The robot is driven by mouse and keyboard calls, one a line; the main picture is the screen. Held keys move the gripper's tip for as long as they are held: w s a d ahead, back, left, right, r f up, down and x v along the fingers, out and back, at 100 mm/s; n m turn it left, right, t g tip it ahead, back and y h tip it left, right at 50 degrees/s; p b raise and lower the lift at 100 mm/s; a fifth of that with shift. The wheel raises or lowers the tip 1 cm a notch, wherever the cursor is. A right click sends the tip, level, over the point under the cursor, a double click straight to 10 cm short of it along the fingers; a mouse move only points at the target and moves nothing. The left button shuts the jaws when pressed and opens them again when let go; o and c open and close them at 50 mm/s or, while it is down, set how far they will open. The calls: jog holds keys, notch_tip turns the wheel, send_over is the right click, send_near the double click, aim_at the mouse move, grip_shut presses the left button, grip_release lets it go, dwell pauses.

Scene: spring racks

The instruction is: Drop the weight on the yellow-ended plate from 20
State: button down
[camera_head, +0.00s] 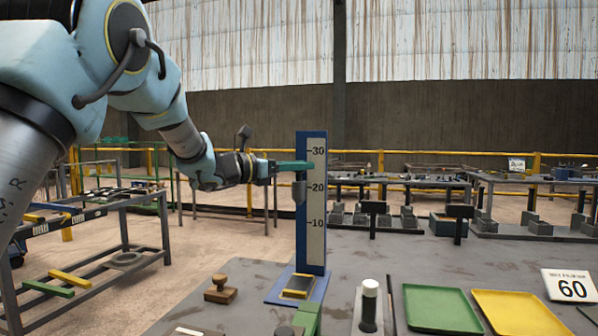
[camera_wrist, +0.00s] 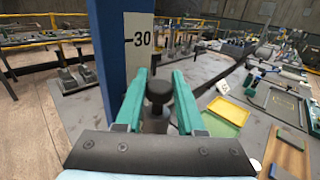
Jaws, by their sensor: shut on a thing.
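A blue post with a white scale (camera_head: 315,210) marked 10, 20 and 30 stands upright on a blue base. My gripper (camera_head: 296,166) has green fingers, shut on the knob of a dark weight (camera_head: 299,191). The weight hangs in front of the post, its body about level with the 20 mark. In the wrist view, the gripper (camera_wrist: 158,95) has its fingers on either side of the weight's dark round knob (camera_wrist: 159,88); its body is mostly hidden. A dark plate with yellow ends (camera_head: 298,287) lies on the blue base, below the weight.
A wooden-handled stamp (camera_head: 220,289) stands left of the base. A green-ended piece (camera_head: 307,318) lies in front.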

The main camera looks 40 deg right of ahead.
jog(key=shift+f+b, duration=0.3)
jog(key=shift+f, duration=0.2)
jog(key=c, duration=0.5)
grip_release()
jog(key=shift+a, duration=0.1)
jog(key=b+v, duration=0.3)
jog(key=v, duration=0.7)
jog(key=shift+w+a, duration=0.1)
jog(key=shift+a, duration=0.2)
